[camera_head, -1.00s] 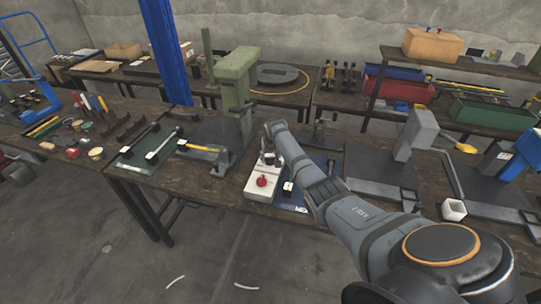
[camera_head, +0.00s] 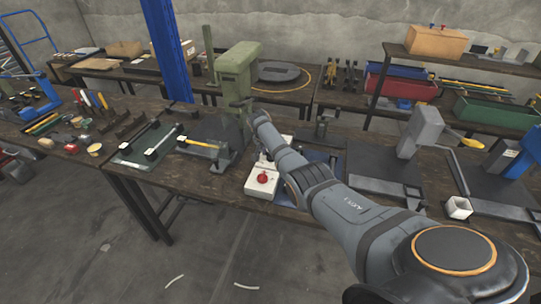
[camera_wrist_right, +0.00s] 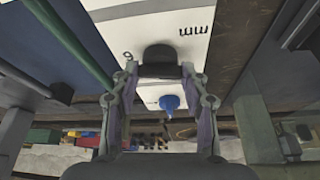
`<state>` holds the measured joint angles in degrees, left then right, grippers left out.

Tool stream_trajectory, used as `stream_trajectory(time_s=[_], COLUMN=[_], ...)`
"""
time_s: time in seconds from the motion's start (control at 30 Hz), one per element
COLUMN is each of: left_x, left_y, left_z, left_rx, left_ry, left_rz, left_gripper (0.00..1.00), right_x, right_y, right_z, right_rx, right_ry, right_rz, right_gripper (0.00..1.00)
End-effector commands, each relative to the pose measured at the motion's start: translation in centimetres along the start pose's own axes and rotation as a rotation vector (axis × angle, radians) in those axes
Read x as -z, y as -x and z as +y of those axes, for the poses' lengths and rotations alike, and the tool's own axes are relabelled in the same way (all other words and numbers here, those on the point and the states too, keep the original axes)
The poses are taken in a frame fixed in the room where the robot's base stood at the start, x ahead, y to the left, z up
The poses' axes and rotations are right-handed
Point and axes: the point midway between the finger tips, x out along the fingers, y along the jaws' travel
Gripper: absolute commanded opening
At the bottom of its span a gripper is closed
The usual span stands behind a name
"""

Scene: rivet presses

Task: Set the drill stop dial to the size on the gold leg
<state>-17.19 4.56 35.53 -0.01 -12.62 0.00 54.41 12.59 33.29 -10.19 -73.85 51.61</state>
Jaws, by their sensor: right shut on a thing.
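A white dial face (camera_wrist_right: 135,35) marked "6" and "mm" fills the top of the right wrist view. A black knob (camera_wrist_right: 160,60) stands out from it. My right gripper (camera_wrist_right: 160,72) is shut on this knob, one finger on each side. In the head view my right arm reaches to the green drill press (camera_head: 236,75); its fingers and the dial are mostly hidden there. A small blue rounded piece (camera_wrist_right: 169,103) shows beyond the knob in the wrist view. I cannot make out the gold leg or its size marking. My left gripper is not in view.
A white box with a red knob (camera_head: 262,178) stands on the bench below my right arm. A yellow-handled tool (camera_head: 198,144) lies left of the press. A grey press (camera_head: 420,132) and a blue press (camera_head: 522,155) stand to the right.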

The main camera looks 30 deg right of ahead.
Motion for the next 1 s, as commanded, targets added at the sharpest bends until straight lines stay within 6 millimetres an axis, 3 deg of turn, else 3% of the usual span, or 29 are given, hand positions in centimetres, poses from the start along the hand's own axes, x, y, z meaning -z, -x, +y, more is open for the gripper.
stream_trajectory(time_s=[0.5,0.53,0.67,1.0], left_x=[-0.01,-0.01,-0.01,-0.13], left_y=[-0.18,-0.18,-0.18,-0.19], left_z=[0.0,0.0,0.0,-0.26], left_rx=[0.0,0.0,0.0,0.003], left_ry=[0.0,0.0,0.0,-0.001], left_rz=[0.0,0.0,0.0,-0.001], left_gripper=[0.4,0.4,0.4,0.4], right_x=[0.02,0.02,0.02,0.03], right_y=[0.03,0.03,0.03,0.12], right_z=[-0.01,-0.01,-0.01,-0.03], right_rx=[-0.007,-0.007,-0.007,-0.006], right_ry=[-0.018,-0.018,-0.018,-0.017], right_rz=[0.0,0.0,0.0,0.0], right_gripper=[0.13,0.48,0.65,0.68])
